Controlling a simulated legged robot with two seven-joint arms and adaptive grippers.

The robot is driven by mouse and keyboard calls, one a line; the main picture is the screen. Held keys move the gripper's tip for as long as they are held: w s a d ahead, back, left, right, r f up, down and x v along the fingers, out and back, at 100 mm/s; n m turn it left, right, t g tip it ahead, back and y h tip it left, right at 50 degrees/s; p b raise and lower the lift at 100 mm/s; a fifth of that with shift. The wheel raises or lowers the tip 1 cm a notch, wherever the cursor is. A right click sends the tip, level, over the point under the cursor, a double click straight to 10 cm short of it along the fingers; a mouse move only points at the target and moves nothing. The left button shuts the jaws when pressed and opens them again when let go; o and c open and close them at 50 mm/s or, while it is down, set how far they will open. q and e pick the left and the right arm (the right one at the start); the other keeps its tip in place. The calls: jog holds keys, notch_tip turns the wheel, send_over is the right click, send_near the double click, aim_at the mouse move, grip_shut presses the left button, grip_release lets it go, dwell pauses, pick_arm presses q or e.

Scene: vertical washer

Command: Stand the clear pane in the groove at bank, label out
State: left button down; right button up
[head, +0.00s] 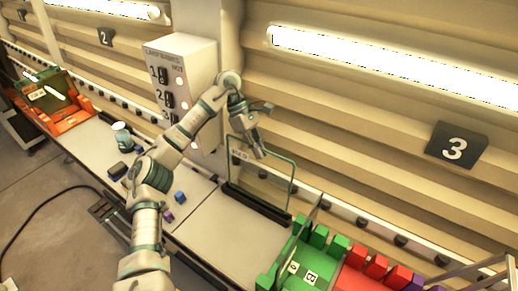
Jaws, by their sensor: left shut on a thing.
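The clear pane (270,178) is upright, with a thin greenish edge. A small pale label (240,155) shows in its upper left corner, facing my camera. My left gripper (260,151) is shut on the pane's top edge, reaching down from above. A long dark base strip (256,206) lies on the worktop directly below the pane. The pane's lower edge meets this strip in the picture; I cannot tell whether it is down inside a groove. My right gripper is not in view.
A switch panel (181,70) with numbered switches stands behind my left arm. A green rack (304,264) and a red rack (367,270) are at the lower right. An orange rack (68,118), a jar (122,136) and small blocks are at the left. The worktop (225,235) before the strip is clear.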

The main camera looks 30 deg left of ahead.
pick_arm(q)
jog(key=shift+s+a, duration=0.25)
jog(key=shift+a, duration=0.05)
dwell(0.6)
jog(key=shift+d, duration=0.1)
dwell(0.3)
jog(key=shift+f, duration=0.25)
jog(key=c, duration=1.2)
grip_release()
jog(key=shift+c, duration=0.2)
jog(key=shift+f, duration=0.1)
jog(key=v, duration=0.5)
jog(key=shift+w+a+r, duration=0.1)
jog(key=shift+a+r, duration=0.05)
jog(key=shift+r, duration=0.4)
jog(key=shift+a+r, duration=0.15)
jog(key=shift+r, duration=0.4)
jog(key=shift+w+a+r, duration=0.1)
jog(key=shift+a+r, duration=0.1)
jog(key=shift+r, duration=0.15)
